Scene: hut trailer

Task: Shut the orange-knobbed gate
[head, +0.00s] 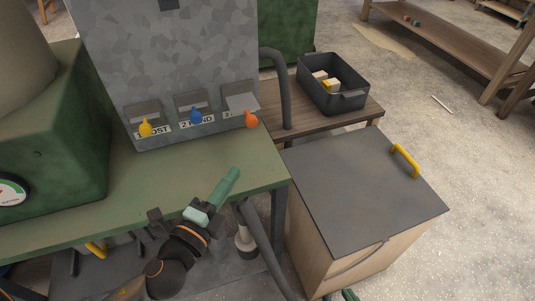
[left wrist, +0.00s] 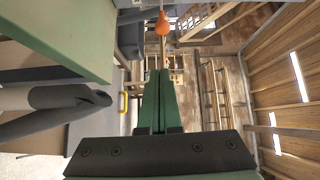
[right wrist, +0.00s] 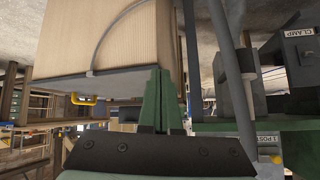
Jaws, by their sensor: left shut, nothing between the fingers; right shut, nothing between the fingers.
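The orange knob (head: 251,119) is on the rightmost of three gates, low on a grey metal housing (head: 170,50). Its plate (head: 240,102) looks lighter and set at a different angle from the other two; how far it stands open I cannot tell. My left gripper (head: 234,172) is shut and empty over the green bench's front right part, below and apart from the knob. In the left wrist view the orange knob (left wrist: 162,27) shows just past the shut fingertips (left wrist: 162,75). My right gripper (right wrist: 158,75) is shut and empty, low near the wooden cabinet; only a fingertip (head: 349,295) shows in the head view.
A yellow knob (head: 146,127) and a blue knob (head: 196,115) sit on neighbouring gates to the left. A dark hose (head: 278,85) runs just right of the housing. A black bin (head: 333,84) stands behind a grey-topped cabinet (head: 355,190). The green bench top (head: 130,185) is mostly clear.

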